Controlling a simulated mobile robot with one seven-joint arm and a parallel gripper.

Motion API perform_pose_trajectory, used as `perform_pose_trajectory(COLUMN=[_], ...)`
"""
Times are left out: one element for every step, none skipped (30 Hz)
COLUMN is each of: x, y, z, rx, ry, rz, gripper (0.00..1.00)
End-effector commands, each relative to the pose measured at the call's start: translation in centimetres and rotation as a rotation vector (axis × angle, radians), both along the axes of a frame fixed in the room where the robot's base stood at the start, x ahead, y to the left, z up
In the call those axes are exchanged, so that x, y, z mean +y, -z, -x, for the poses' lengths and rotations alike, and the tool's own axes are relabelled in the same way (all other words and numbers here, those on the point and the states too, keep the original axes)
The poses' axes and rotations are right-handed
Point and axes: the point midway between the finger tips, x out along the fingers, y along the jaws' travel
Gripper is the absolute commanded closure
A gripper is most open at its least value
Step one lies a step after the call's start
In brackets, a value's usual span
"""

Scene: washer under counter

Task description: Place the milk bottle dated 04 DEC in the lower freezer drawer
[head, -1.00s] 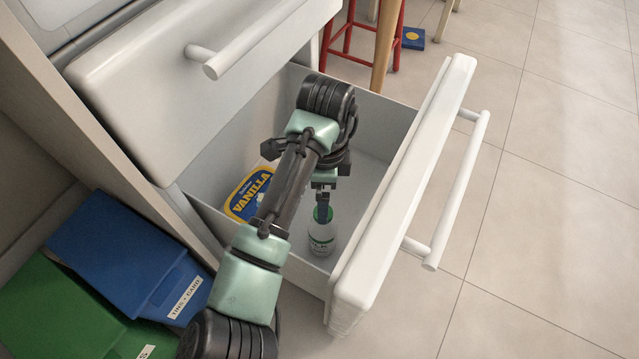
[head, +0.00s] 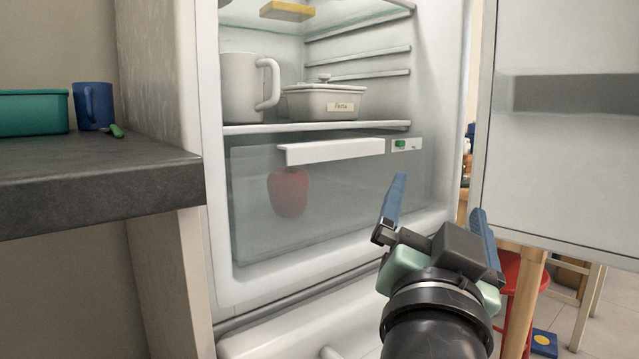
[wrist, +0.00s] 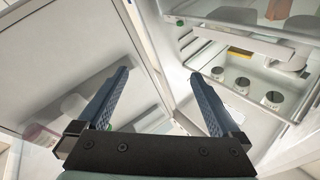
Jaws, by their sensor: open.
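My gripper (head: 438,195) is open and empty, raised in front of the open fridge near its right side. In the wrist view its two blue fingers (wrist: 160,73) stand wide apart with nothing between them. No milk bottle can be made out in the head view now. The lower freezer drawer's inside is out of view. A white freezer front (head: 275,335) with part of a handle shows at the bottom edge of the head view; I cannot tell how far it is open.
The open fridge door (head: 560,170) stands to the right of my gripper. The fridge holds a white mug (head: 240,90), a pasta container (head: 325,103) and a clear drawer (head: 340,215) with a red fruit or vegetable (head: 288,192). A dark counter (head: 90,175) lies left.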

Motion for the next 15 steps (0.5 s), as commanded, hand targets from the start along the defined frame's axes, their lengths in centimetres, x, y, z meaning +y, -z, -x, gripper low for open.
perform_pose_trajectory(x=[2.5,4.0,5.8,7.1,8.1,9.4,10.1,10.7,11.3,11.6,11.9,12.0,12.1,12.1,12.1], y=[-3.0,-4.6,-6.3,-7.4,-8.3,-9.3,-9.9,-10.4,-10.8,-11.1,-11.2,-11.4,-11.4,-11.4,-11.4], z=[2.1,3.3,5.0,6.2,7.3,8.7,9.7,10.4,11.2,11.6,12.0,12.2,12.3,12.3,12.3], rx=[-0.094,-0.148,-0.215,-0.261,-0.302,-0.35,-0.381,-0.406,-0.433,-0.447,-0.458,-0.466,-0.469,-0.47,-0.47], ry=[-0.03,-0.047,-0.065,-0.077,-0.086,-0.095,-0.1,-0.105,-0.108,-0.111,-0.112,-0.112,-0.113,-0.112,-0.112], rz=[0.108,0.165,0.234,0.276,0.313,0.354,0.378,0.399,0.418,0.428,0.436,0.442,0.444,0.445,0.445], gripper=[0.0,0.0,0.0,0.0,0.0,0.0,0.0,0.0,0.0,0.0,0.0,0.0,0.0,0.0,0.0])
